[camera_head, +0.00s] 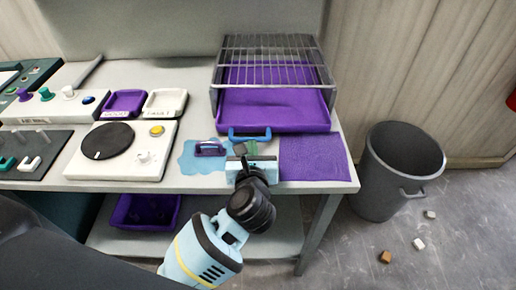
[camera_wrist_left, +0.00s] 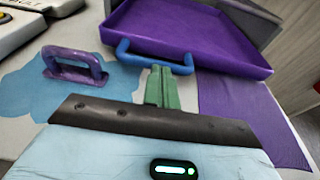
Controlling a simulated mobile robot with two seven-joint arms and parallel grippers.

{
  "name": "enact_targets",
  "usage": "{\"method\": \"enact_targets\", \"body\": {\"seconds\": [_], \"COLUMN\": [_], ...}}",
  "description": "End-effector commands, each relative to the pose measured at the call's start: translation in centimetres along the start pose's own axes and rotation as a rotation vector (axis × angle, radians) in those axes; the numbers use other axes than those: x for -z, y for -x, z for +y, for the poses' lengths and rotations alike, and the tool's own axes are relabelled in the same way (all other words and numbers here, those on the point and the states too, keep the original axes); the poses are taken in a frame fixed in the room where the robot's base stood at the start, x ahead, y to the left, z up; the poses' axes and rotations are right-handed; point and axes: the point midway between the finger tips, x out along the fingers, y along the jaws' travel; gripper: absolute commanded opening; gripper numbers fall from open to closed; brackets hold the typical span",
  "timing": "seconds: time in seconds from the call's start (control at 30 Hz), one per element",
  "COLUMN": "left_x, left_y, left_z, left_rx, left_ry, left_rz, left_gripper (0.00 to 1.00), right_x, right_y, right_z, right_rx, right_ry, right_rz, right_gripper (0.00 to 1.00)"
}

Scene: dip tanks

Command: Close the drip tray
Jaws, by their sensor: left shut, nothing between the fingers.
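The purple drip tray (camera_head: 272,115) sits under a wire rack at the back right of the bench, its front part sticking out past the rack. Its blue handle (camera_head: 250,134) is on the front edge. The tray (camera_wrist_left: 195,32) and handle (camera_wrist_left: 150,57) also show in the left wrist view. My left gripper (camera_head: 241,150) is shut and empty, just in front of the handle. In the left wrist view its green fingertips (camera_wrist_left: 161,76) are close together and overlap the handle; I cannot tell whether they touch it. My right gripper is not in view.
The wire rack (camera_head: 272,47) stands over the tray. A purple tool with a handle (camera_head: 210,148) lies on a blue puddle left of my gripper. A purple cloth (camera_head: 315,158) lies to the right. A white dial box (camera_head: 124,150) stands left; a grey bin (camera_head: 378,175) is on the floor.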

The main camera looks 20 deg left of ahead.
Motion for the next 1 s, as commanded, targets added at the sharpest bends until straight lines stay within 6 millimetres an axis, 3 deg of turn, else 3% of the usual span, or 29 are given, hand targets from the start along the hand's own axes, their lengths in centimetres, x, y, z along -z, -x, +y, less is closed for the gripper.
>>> {"method": "enact_targets", "body": {"seconds": [0.53, 0.8, 1.0], "left_x": [-0.1, -1.2, -1.8], "left_y": [-0.7, -6.5, -9.4], "left_z": [0.3, 0.2, 0.1], "left_rx": [0.0, -0.003, -0.001], "left_ry": [0.0, 0.0, -0.001], "left_rz": [-0.002, 0.0, 0.0], "left_gripper": [0.0, 0.0, 0.0], "right_x": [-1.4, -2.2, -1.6], "right_y": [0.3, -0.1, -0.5], "right_z": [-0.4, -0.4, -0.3], "right_rx": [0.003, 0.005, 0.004], "right_ry": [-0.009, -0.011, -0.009], "right_rz": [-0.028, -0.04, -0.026], "right_gripper": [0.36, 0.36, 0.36]}}
